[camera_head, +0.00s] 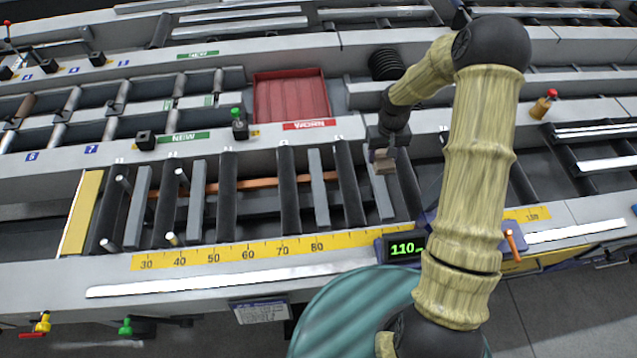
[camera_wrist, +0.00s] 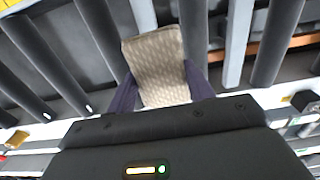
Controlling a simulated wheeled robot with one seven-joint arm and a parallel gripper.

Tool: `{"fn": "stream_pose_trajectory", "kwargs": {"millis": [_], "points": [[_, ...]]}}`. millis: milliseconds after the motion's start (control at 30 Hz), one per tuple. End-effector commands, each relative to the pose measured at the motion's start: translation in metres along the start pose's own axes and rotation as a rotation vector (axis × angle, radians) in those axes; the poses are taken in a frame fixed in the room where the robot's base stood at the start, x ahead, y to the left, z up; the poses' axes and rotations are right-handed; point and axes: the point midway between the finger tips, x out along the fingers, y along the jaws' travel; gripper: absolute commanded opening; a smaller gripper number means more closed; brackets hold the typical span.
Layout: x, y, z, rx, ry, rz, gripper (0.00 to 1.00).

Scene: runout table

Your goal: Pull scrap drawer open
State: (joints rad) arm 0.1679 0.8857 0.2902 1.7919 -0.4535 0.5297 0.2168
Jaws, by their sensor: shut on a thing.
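My gripper (camera_head: 381,150) hangs over the dark roller bed right of the middle in the head view. It is shut on a tan block (camera_head: 385,167), well behind the table's front edge. In the wrist view the two purple fingers of my gripper (camera_wrist: 160,88) stand on either side of this beige, patterned block (camera_wrist: 156,62). A yellow front with a dark bar, perhaps the scrap drawer (camera_head: 522,265), shows under the front edge at right. My arm hides part of that area, and I cannot tell how far it is open.
The runout table has dark rollers and grey bars, with a yellow scale (camera_head: 240,251) along the front. A red tray marked WORN (camera_head: 290,97) lies behind. A display reading 110 (camera_head: 402,247) sits on the front rail. Green and yellow valves hang at lower left.

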Motion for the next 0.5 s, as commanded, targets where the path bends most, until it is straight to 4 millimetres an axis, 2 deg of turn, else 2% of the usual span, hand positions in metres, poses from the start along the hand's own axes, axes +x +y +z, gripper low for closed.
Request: {"fn": "stream_pose_trajectory", "kwargs": {"millis": [33, 133, 500], "points": [[0.013, 0.0, 0.0, 0.0, 0.0, 0.0, 0.31], [0.021, 0.0, 0.0, 0.0, 0.0, 0.0, 0.31], [0.021, 0.0, 0.0, 0.0, 0.0, 0.0, 0.31]]}}
